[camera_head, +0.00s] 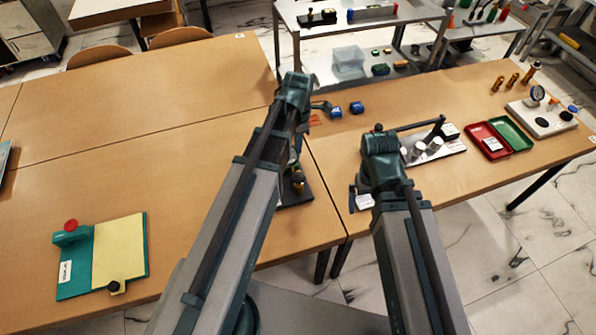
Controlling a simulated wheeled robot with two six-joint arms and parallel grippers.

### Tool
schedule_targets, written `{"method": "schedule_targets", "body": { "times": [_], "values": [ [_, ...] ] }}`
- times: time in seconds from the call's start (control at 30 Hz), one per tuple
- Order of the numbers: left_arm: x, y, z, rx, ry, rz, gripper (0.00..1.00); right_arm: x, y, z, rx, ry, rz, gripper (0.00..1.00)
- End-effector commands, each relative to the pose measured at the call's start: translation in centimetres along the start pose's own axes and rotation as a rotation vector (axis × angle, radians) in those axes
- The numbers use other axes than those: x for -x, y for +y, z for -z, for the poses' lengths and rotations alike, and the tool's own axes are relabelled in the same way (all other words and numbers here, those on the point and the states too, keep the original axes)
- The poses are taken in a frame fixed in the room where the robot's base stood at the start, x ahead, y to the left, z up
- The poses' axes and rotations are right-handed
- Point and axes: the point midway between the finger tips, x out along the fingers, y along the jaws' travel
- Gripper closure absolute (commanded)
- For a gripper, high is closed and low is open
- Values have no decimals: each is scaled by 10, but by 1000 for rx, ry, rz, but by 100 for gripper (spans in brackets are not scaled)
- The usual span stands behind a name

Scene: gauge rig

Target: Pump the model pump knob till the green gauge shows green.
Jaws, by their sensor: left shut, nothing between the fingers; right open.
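A dark base with a small brass part (298,184) stands near the front edge of the left table. It looks like the model pump, but my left forearm covers most of it, and I see no green gauge face. My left gripper (296,160) is shut and empty, just above or beside this base. The forearm hides most of it, so I cannot tell whether it touches the knob. My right gripper (362,199) is open and empty, partly hidden under its wrist near the right table's front edge.
A teal board with a yellow pad (119,248) lies left.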

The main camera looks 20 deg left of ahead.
Motion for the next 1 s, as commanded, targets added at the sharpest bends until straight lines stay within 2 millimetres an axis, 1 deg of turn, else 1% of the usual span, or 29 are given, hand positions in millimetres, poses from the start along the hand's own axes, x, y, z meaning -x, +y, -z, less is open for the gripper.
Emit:
{"method": "schedule_targets", "body": {
  "times": [0.27, 0.47, 0.67, 1.0],
  "values": [
    [-3, 0, 0, -2, 0, 0, 100, -3, 0, 0, 0, 0, 0, 0],
    [-16, 0, 0, -3, 0, 0, 100, -16, -2, 1, 0, 0, 0, 0],
    [-40, 0, 0, -3, 0, 0, 100, -40, -4, 2, -1, 0, 0, 0],
    [-89, 0, 0, -3, 0, 0, 100, -89, -8, 5, -3, 0, 0, 0]
  ]
}}
